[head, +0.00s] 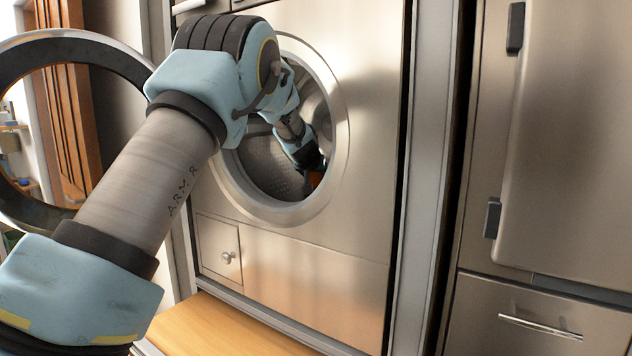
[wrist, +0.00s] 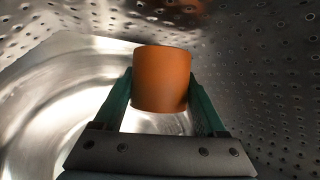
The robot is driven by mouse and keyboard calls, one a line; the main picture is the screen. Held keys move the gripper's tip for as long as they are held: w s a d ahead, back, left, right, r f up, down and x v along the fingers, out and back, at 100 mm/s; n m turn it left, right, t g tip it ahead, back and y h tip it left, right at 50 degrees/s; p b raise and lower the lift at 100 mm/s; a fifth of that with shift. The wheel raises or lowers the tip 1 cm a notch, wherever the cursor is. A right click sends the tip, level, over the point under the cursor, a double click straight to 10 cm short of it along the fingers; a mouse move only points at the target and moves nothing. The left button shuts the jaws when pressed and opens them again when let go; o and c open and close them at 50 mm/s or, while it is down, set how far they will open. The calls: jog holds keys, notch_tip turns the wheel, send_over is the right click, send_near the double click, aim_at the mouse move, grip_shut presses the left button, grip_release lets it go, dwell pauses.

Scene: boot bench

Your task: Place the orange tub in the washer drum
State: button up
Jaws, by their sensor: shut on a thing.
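The orange tub (wrist: 162,80) is held between the two green fingers of my gripper (wrist: 162,92) in the wrist view. The perforated metal wall of the washer drum (wrist: 285,75) surrounds it. In the head view my arm reaches through the round opening of the washer (head: 338,125), and a small part of the orange tub (head: 316,179) shows inside the drum. My gripper's fingers are mostly hidden there. I cannot tell whether the tub touches the drum wall.
The washer door (head: 100,52) stands open to the left of the opening. A small hatch with a knob (head: 222,255) is below. A wooden surface (head: 215,325) lies in front of the washer. Steel cabinet doors (head: 580,140) are at the right.

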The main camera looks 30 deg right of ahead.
jog(key=shift+f, duration=0.75)
jog(key=shift+w+d+f, duration=0.1)
jog(key=shift+w, duration=0.05)
jog(key=shift+f, duration=0.1)
jog(key=shift+f, duration=0.1)
jog(key=o, duration=1.4)
jog(key=b+v, duration=0.1)
jog(key=v, duration=1.1)
jog(key=shift+b, duration=0.3)
